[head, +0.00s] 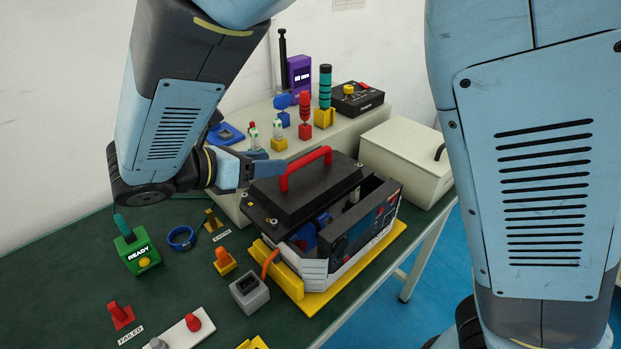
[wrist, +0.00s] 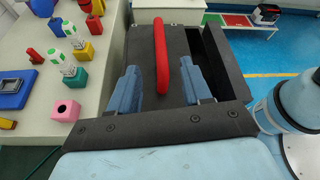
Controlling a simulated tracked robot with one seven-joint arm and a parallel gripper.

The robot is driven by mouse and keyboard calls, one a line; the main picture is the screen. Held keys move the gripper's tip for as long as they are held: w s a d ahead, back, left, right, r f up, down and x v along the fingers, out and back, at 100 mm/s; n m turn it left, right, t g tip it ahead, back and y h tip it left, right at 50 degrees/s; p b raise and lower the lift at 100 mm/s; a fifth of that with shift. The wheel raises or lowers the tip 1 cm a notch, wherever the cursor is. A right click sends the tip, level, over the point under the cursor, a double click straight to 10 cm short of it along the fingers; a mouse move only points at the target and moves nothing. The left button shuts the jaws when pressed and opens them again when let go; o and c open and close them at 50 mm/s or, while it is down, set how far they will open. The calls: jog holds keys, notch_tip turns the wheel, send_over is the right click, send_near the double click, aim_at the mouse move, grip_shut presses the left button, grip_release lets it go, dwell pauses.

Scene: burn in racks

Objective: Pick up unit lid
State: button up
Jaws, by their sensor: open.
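The unit lid (head: 318,186) is a black plate with a red arched handle (head: 305,167). It sits over the unit (head: 345,245), slightly askew, with part of the unit's inside showing along its right side. In the wrist view the red handle (wrist: 161,62) runs upright in the picture between the two blue fingers of my gripper (wrist: 160,88). The fingers are apart, one on each side of the handle, with gaps to it. In the head view my gripper (head: 268,168) is at the handle's left end. Whether the fingertips touch the lid is not clear.
The unit stands on a yellow base (head: 385,243) on the green bench. A shelf behind holds coloured plugs, a purple meter (head: 299,76) and a black box (head: 357,98). A cream box (head: 405,160) stands right. A green READY box (head: 137,251) and grey connector (head: 249,291) stand in front.

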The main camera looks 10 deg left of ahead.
aim_at(301, 161)
jog(key=shift+x, duration=4.65)
jog(key=shift+c, duration=0.4)
grip_shut()
